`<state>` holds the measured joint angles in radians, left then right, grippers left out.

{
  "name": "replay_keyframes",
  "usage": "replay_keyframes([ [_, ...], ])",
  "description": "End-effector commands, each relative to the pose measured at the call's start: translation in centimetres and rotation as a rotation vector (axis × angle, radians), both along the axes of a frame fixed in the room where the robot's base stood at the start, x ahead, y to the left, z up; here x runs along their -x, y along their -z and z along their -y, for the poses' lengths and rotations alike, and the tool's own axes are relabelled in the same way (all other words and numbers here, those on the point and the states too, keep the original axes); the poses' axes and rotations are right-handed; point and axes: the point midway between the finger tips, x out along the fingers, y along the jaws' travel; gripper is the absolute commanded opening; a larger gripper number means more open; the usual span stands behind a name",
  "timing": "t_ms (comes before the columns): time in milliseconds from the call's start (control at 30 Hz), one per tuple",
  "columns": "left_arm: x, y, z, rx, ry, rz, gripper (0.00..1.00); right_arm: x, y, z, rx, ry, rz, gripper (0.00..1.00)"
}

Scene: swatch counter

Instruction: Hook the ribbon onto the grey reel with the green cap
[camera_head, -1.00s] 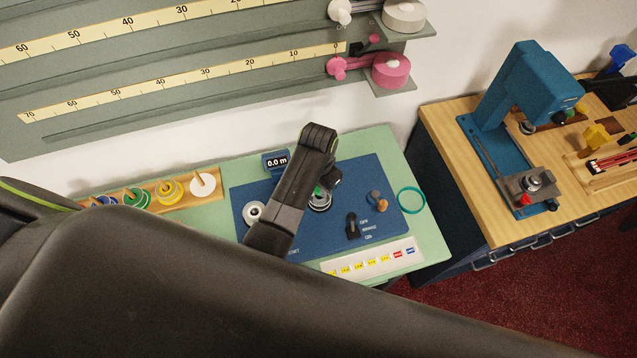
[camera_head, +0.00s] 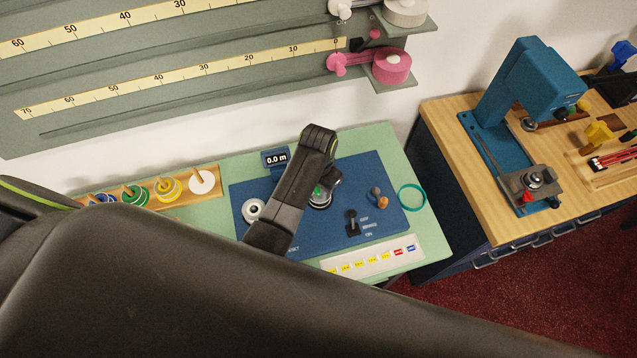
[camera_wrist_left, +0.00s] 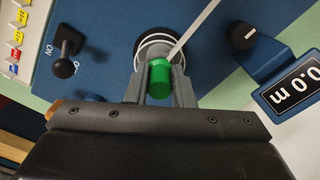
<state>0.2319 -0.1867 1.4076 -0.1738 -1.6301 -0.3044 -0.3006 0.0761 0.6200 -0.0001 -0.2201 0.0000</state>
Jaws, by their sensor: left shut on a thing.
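My left gripper (camera_wrist_left: 160,88) is shut on the green cap (camera_wrist_left: 160,76), which stands between its two fingers. The cap also shows as a small green patch in the head view (camera_head: 317,191). The grey reel (camera_wrist_left: 153,50) is right behind the fingertips on the blue panel, partly hidden by them and the cap. In the head view the reel (camera_head: 320,202) is partly covered by my arm. The white ribbon (camera_wrist_left: 198,30) runs in from the top of the wrist view down to beside the cap. Its end is hidden, so I cannot tell whether it is hooked.
A teal ring (camera_head: 412,198) lies on the green counter. Ribbon spools stand on a wooden rack (camera_head: 207,196) at left. A blue press (camera_head: 520,85) stands at right.

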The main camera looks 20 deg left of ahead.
Motion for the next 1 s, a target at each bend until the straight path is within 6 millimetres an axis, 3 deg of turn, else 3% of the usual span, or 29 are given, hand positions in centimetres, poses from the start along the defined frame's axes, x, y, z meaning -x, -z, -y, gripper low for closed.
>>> replay_keyframes([
  [467, 0.01, 0.73, -0.02, 0.000, 0.000, 0.000, 0.00, 0.05, 0.29, 0.38, 0.005, -0.001, -0.001, 0.36],
  [500, 0.01, 0.73, -0.02, 0.000, 0.000, 0.000, 0.25, 0.06, 0.29, 0.41, 0.005, -0.001, -0.001, 0.36],
  [667, 0.01, 0.72, -0.02, 0.000, 0.000, 0.000, 0.46, 0.05, 0.29, 0.44, 0.005, -0.001, -0.001, 0.36],
  [1000, 0.02, 0.72, -0.01, 0.000, 0.000, 0.000, 0.47, 0.03, 0.29, 0.43, 0.005, -0.001, 0.000, 0.36],
])
